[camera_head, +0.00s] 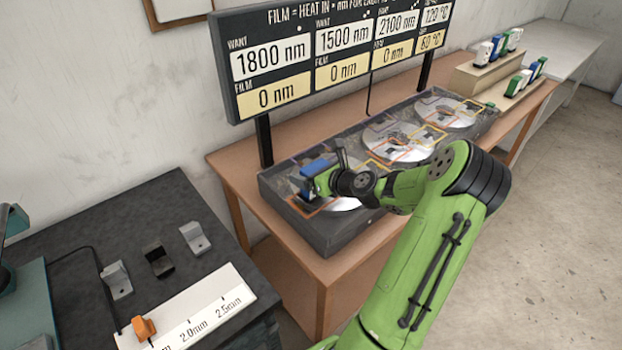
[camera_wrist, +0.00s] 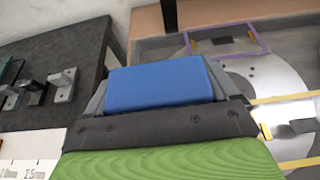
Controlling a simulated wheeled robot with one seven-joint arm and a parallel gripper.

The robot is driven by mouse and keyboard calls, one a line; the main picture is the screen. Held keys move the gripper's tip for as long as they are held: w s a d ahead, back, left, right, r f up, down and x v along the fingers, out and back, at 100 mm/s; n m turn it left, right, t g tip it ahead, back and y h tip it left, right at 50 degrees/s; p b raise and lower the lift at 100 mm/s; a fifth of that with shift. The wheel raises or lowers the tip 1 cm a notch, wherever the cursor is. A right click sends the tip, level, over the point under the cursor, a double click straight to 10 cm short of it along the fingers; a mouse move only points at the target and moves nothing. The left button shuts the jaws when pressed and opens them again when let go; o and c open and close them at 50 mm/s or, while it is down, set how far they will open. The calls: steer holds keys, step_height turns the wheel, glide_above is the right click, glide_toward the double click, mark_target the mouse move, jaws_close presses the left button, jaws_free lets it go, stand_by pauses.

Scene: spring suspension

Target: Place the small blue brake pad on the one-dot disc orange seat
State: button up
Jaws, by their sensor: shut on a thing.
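My gripper (camera_head: 318,180) is shut on the small blue brake pad (camera_head: 315,168). The pad also fills the middle of the wrist view (camera_wrist: 158,84), between the two fingers. In the head view it is over the left disc (camera_head: 343,204) of the dark unit, close to the orange-outlined seat (camera_head: 304,208) at that disc's near left. My gripper and the pad partly hide this seat and disc. I cannot tell whether the pad touches the seat. The disc's dots are not readable in the head view.
The dark unit (camera_head: 335,240) holds two more discs (camera_head: 388,140) with coloured outlines to the right. A sign board (camera_head: 345,75) stands behind it. Racks with several green, blue and white pads (camera_head: 500,50) are at the far right. A dark bench (camera_head: 100,225) with metal blocks is at left.

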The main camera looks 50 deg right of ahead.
steer(key=shift+f, duration=0.4)
steer(key=shift+f, duration=0.15)
steer(key=o, duration=1)
steer(key=shift+o, duration=0.2)
steer(key=shift+s, duration=0.1)
